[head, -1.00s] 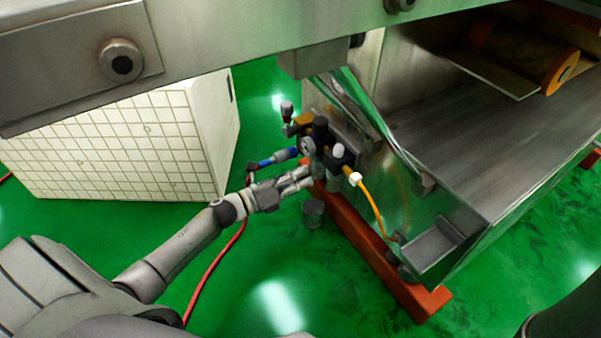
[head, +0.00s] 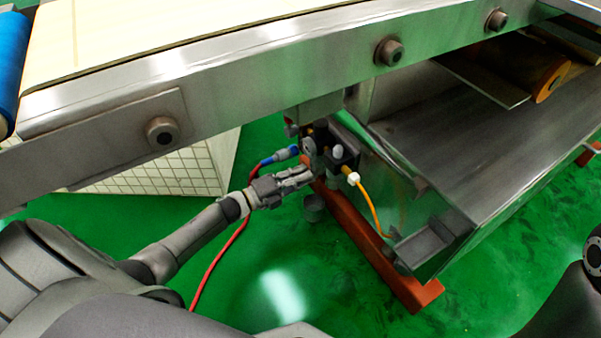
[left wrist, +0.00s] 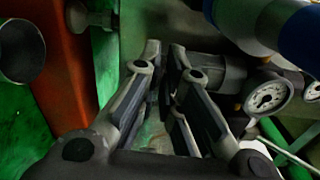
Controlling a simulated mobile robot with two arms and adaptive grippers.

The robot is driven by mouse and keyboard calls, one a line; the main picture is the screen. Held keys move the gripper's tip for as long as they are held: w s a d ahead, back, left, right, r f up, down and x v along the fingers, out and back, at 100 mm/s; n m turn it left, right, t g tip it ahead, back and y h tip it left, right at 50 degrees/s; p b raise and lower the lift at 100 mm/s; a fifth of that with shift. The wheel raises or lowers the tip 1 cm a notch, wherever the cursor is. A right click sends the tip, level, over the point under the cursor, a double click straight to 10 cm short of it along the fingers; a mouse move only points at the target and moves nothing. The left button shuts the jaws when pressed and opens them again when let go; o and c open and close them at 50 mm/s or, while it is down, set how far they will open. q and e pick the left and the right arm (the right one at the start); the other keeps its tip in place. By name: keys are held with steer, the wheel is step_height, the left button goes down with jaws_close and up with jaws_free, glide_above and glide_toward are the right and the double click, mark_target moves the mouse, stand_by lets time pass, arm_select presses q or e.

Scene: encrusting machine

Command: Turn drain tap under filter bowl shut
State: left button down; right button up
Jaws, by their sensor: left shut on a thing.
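The air filter unit (head: 342,152), dark with a round gauge (head: 309,146), is mounted at the machine's lower corner. My left gripper (head: 310,174) reaches in from the left, just below the gauge. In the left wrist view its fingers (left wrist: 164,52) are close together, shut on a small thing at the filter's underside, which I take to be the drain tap. The tap itself is hidden by the fingers, so its turn position cannot be told. A grey cylinder, perhaps the filter bowl (left wrist: 207,67), lies beside the fingertips, near the gauge (left wrist: 266,97). My right gripper is out of view.
A blue hose fitting (head: 280,156) with a red hose (head: 232,240) runs left of the unit. A yellow tube (head: 370,205) hangs at its right. A grey cup (head: 313,208) stands below, beside the orange beam (head: 365,240). The steel conveyor frame (head: 290,75) crosses above.

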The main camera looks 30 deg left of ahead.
arm_select(q)
steer(key=shift+w+n, duration=0.1)
steer(key=shift+n, duration=0.4)
steer(key=c, duration=1.6)
jaws_free()
steer(key=shift+d, duration=0.1)
steer(key=v, duration=1.2)
steer(key=shift+f, duration=0.1)
